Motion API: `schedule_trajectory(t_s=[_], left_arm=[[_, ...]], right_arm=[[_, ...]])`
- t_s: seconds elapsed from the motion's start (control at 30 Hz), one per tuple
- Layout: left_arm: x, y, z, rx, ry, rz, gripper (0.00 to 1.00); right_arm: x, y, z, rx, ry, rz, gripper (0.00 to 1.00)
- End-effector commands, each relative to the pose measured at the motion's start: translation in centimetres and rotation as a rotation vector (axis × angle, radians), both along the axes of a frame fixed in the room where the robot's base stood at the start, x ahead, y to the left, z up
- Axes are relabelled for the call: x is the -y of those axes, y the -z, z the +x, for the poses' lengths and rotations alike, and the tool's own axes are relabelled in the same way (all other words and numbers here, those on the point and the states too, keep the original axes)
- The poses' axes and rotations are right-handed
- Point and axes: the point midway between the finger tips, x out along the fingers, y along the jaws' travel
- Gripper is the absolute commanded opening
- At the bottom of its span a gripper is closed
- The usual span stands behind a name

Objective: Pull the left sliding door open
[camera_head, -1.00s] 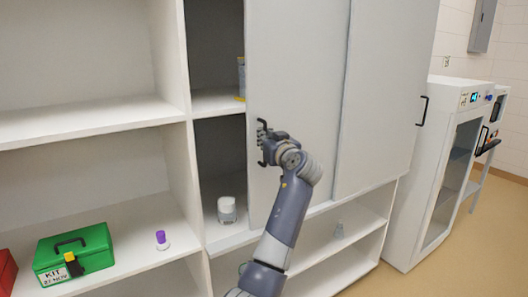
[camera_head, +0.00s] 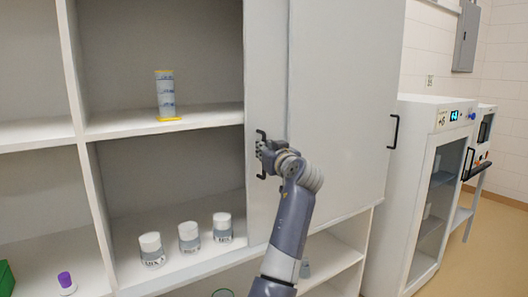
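The left sliding door (camera_head: 265,80) is a pale grey panel. It stands far to the right, with only a narrow strip showing beside the right sliding door (camera_head: 345,100), which overlaps the rest of it. A black handle (camera_head: 262,176) sits on that strip. Left of the door's edge the cabinet compartment (camera_head: 160,50) is wide open.
Inside the open compartment are a yellow-based cylinder (camera_head: 165,95) on the upper shelf and several white-lidded jars (camera_head: 189,236) below. A purple-capped vial (camera_head: 66,283) stands lower left. A glass-fronted unit (camera_head: 425,180) stands on the right.

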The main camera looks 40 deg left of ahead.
Motion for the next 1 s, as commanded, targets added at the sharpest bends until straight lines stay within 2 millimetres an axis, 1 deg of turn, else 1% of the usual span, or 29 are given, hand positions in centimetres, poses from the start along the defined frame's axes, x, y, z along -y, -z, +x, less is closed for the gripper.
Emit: schedule_trajectory(t_s=[0.03,0.37,0.4,0.43,0.47,0.6,0.87,1.0], left_arm=[[0.39,0.60,0.25,-0.009,0.007,-0.006,0.00],[0.38,0.69,0.25,-0.011,0.006,-0.009,0.00],[0.38,0.70,0.25,-0.011,0.006,-0.009,0.10],[0.38,0.69,0.24,-0.011,0.006,-0.009,0.17],[0.36,0.67,0.24,-0.011,0.006,-0.009,0.18],[0.25,0.48,0.17,-0.007,0.004,-0.006,0.18],[0.11,0.28,0.08,-0.004,0.002,-0.004,0.18],[0.54,0.26,-0.15,-0.003,0.003,-0.004,0.18]], right_arm=[[0.03,0.10,-0.22,-0.003,0.000,-0.001,0.40],[-0.07,0.12,-0.66,-0.010,0.002,0.000,0.40],[-0.13,0.12,-0.66,-0.009,0.002,0.001,0.40],[-0.19,0.13,-0.65,-0.010,0.002,0.002,0.40],[-0.29,0.13,-0.64,-0.010,0.003,0.003,0.40],[-0.61,0.12,-0.61,-0.009,0.003,0.007,0.40],[-0.49,0.08,-0.25,-0.003,0.002,0.006,0.40],[-0.19,0.07,0.02,0.001,0.001,0.002,0.40]])
